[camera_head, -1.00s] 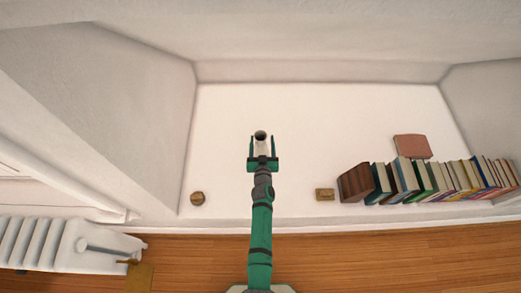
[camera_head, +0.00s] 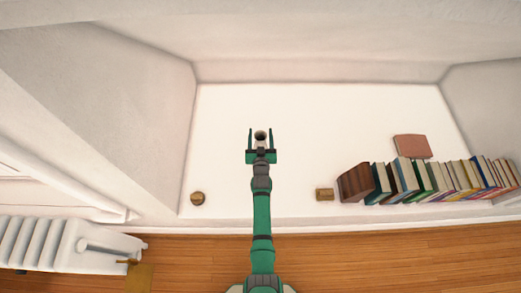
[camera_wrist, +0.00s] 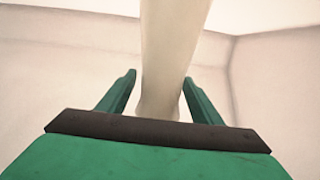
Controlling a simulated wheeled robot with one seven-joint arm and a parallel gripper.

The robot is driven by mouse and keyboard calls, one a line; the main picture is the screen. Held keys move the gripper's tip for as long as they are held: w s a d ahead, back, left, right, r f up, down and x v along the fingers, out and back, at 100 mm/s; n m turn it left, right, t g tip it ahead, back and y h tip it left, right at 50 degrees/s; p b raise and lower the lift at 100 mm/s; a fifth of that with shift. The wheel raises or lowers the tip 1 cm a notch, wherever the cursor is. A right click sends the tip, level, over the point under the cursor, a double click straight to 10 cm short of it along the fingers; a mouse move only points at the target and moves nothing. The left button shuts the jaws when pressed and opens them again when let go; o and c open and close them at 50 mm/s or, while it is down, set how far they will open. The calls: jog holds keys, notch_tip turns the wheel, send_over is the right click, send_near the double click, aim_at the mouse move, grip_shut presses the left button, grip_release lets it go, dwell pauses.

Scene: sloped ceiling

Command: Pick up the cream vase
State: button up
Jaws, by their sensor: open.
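The cream vase (camera_head: 260,141) stands on the white shelf surface (camera_head: 320,120), seen from above with its dark mouth showing. In the wrist view the vase (camera_wrist: 168,55) rises as a tall pale column, with its lower end between the two green fingers. My gripper (camera_head: 261,133) is open, with one finger on each side of the vase. In the wrist view the gripper (camera_wrist: 158,90) shows gaps between both fingers and the vase. The vase's far side is hidden.
A row of books (camera_head: 440,180) with a dark brown block (camera_head: 356,183) stands at the right. A reddish book (camera_head: 411,146) lies behind it. A small brown box (camera_head: 324,194) and a round brown object (camera_head: 197,198) sit near the front edge. The shelf around the vase is clear.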

jog(key=shift+w+f, duration=0.1)
jog(key=shift+w, duration=0.7)
grip_shut()
